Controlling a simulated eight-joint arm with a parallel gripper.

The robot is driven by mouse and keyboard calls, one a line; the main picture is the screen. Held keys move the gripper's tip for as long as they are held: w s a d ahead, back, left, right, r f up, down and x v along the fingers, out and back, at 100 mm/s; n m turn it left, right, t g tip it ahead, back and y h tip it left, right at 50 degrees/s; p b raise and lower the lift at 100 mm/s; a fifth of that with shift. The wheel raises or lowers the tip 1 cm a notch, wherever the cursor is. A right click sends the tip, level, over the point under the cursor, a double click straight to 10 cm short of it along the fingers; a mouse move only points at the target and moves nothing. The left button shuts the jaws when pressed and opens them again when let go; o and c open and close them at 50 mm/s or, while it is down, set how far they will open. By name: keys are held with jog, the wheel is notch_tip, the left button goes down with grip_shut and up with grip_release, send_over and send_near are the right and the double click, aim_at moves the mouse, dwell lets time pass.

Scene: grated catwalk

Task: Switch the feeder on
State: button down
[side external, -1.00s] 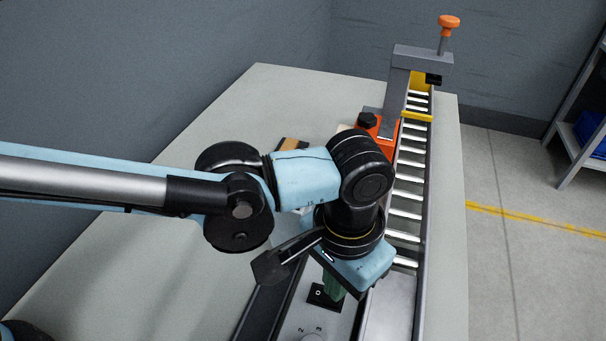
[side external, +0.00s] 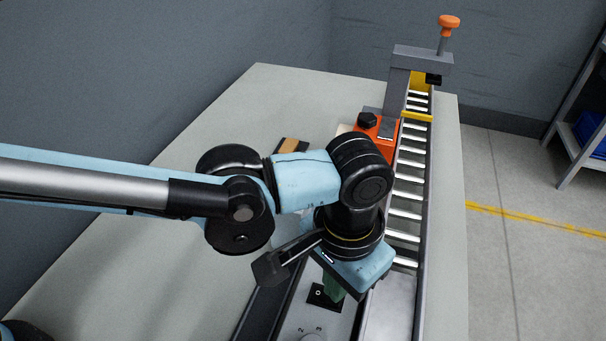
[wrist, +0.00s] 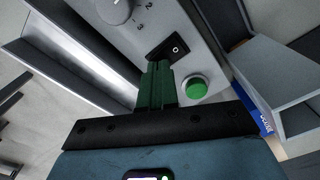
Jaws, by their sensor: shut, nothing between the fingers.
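The feeder's control panel (side external: 295,322) is a light grey plate at the bottom of the side external view. It carries a black rocker switch (side external: 318,297) with a white 0 mark, which also shows in the wrist view (wrist: 172,48). My gripper (wrist: 157,64) has dark green fingers, shut together and empty. In the wrist view their tips overlap the near edge of the switch; I cannot tell whether they touch it. In the side external view my gripper (side external: 332,290) is just above the switch, mostly hidden by my wrist.
A green round button (wrist: 194,88) sits close to the fingers. A numbered dial (wrist: 116,10) is on the same panel. A roller track (side external: 408,190) runs along the right, with an orange block (side external: 388,150) and a grey gate (side external: 422,58) towards its far end.

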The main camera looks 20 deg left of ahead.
jog(key=shift+f, duration=0.8)
dwell(0.4)
jog(key=shift+r, duration=3.55)
jog(key=w+a+r+n+t+h, duration=0.1)
jog(key=w+a+r, duration=0.15)
jog(key=a, duration=0.65)
jog(key=w+a+r+n+t+h, duration=0.15)
jog(key=w+a, duration=0.25)
jog(key=a, duration=0.6)
jog(key=s+a+f+n+t+y, duration=0.1)
jog(key=s+a+t, duration=0.1)
jog(key=a, duration=0.8)
jog(key=s+a+f+n+t+y, duration=0.1)
jog(key=s+a+f+n+t, duration=0.1)
jog(key=a, duration=0.8)
jog(key=shift+s+a+t, duration=0.2)
jog(key=shift+a+t, duration=0.1)
jog(key=shift+t, duration=0.05)
